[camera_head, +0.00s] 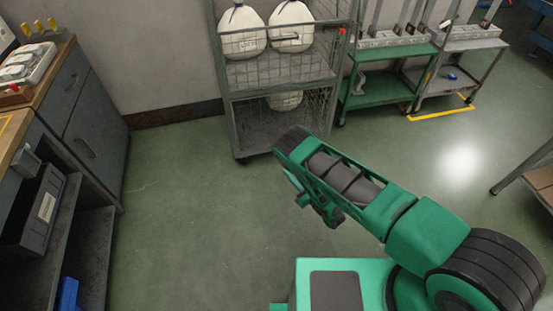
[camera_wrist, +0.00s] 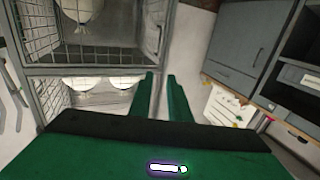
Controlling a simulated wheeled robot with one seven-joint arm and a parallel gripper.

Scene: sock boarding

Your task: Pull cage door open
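The grey wire cage cart (camera_head: 232,110) stands against the back wall in the head view, with white bags (camera_head: 290,28) on its upper level and another inside below. Mesh panels show on its sides and front; I cannot tell for sure which one is the door or how far it stands open. A small red part (camera_head: 342,31) sits at the right edge. In the wrist view the cage frame (camera_wrist: 90,71) fills the upper left, seemingly upside down. My gripper (camera_wrist: 162,78) has its two green fingers apart with nothing between them.
A grey cabinet (camera_head: 95,130) and worktop stand at the left. A green trolley (camera_head: 385,90) and a grey trolley (camera_head: 455,80) stand right of the cage. A table corner (camera_head: 540,178) juts in at the right. The green floor (camera_head: 190,190) before the cage is clear.

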